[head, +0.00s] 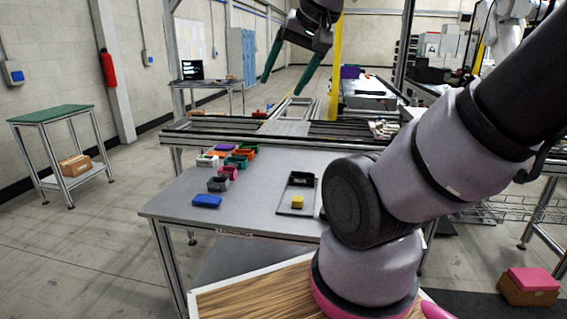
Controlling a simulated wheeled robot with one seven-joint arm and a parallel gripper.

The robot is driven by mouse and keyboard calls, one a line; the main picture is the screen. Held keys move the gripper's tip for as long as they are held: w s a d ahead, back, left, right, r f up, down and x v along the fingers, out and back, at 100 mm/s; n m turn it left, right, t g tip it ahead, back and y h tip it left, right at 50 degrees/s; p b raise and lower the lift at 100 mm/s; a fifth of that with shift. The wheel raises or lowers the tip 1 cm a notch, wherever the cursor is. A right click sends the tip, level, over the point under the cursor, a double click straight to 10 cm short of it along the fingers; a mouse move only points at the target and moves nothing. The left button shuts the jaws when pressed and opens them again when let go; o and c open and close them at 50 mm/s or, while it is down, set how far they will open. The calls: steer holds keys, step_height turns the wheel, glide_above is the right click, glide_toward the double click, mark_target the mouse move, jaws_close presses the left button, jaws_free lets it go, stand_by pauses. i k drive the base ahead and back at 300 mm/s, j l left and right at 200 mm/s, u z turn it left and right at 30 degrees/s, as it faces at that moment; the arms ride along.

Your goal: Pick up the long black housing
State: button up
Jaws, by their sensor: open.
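My gripper (281,88) hangs high at the top of the head view, its two green fingers spread apart with nothing between them. It is well above the grey table. A small black housing (218,184) lies on the table among coloured ones, behind the blue housing (206,201). A black-edged tray (315,198) stands to the right on the table. A yellow block (297,201) lies in its near part, and a dark piece (300,179) shows at its far end. I cannot tell for sure which dark piece is the long black housing.
Magenta (228,172), white (207,160), green (236,162) and orange (246,153) housings cluster on the table's left side. A conveyor frame (290,128) runs behind the table. The table (258,205) is bare between cluster and tray. My arm hides its right side.

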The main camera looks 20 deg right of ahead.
mark_target(296, 178)
steer(key=i+j+z, duration=0.6)
steer(key=i+j, duration=0.1)
